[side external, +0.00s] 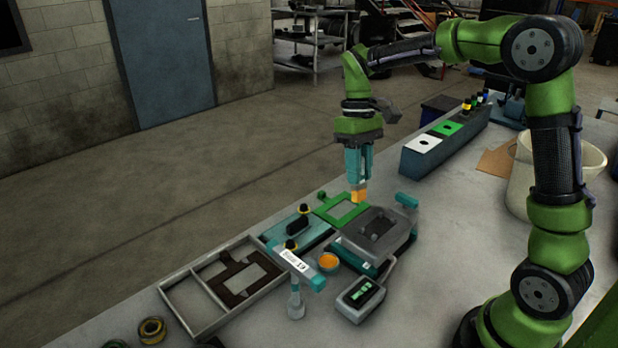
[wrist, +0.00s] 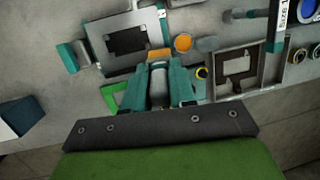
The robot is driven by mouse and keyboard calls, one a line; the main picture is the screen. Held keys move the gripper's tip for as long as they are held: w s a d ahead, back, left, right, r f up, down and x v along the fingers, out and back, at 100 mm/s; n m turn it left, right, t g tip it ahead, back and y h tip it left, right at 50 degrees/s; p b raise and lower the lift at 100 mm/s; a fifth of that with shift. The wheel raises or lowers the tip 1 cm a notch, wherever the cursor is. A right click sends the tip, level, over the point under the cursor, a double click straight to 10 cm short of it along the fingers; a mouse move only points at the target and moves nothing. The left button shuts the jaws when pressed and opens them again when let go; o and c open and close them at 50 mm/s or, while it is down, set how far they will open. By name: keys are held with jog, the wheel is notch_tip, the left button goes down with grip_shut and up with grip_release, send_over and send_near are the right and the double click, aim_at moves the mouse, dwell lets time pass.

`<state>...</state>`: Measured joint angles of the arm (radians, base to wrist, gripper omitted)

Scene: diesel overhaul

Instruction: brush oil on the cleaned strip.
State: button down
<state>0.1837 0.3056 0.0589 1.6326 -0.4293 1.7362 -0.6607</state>
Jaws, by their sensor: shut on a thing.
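My gripper (side external: 358,180) points down above the green frame (side external: 343,209). It is shut on what looks like the brush (side external: 358,195), whose orange end shows below the jaws in the side view. In the wrist view a grey rounded part of it (wrist: 158,70) shows between the teal fingers (wrist: 160,80). A round dish with orange content (side external: 329,261), perhaps the oil, sits in front of a grey device with a dark square plate (side external: 378,228); the dish also shows in the wrist view (wrist: 183,42). I cannot make out the cleaned strip.
A grey tray (side external: 205,308) holds a dark frame (side external: 240,280) at the left. A teal block (side external: 300,233), a labelled bar (side external: 295,264) and a small display box (side external: 360,298) stand nearby. A long box (side external: 445,140) and a white bucket (side external: 525,180) stand towards the right.

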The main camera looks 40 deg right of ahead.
jog(key=d+r+t+h, duration=0.1)
jog(key=d+r+t, duration=0.15)
jog(key=d, duration=0.65)
jog(key=shift+h, duration=0.3)
jog(key=shift+d+f, duration=0.15)
jog(key=shift+f, duration=2.25)
jog(key=shift+r, duration=0.1)
